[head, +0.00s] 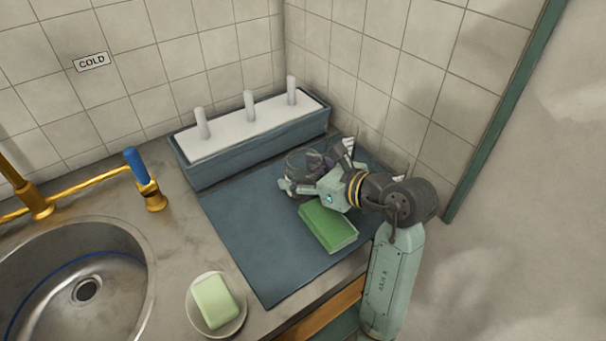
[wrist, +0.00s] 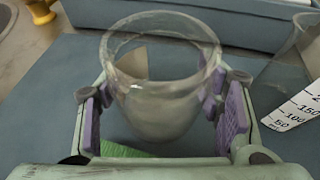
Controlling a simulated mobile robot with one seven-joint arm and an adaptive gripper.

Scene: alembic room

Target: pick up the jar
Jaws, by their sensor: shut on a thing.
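The jar (wrist: 160,85) is a clear, round glass vessel with a wide open mouth, upright in the wrist view. My gripper (wrist: 162,108) is shut on it, with purple pads at its left and right sides. In the head view my gripper (head: 316,172) is over the far right part of the blue-grey mat (head: 240,225). There my own gripper and wrist mostly hide the jar. I cannot tell whether the jar's base touches the mat.
A clear beaker with a white scale (wrist: 290,108) stands close right of the jar. A green block (head: 328,225) lies on the mat near my wrist. A pegged rack (head: 250,138) stands behind. Soap (head: 214,302), a sink (head: 85,290) and tiled walls surround. The mat's left part is clear.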

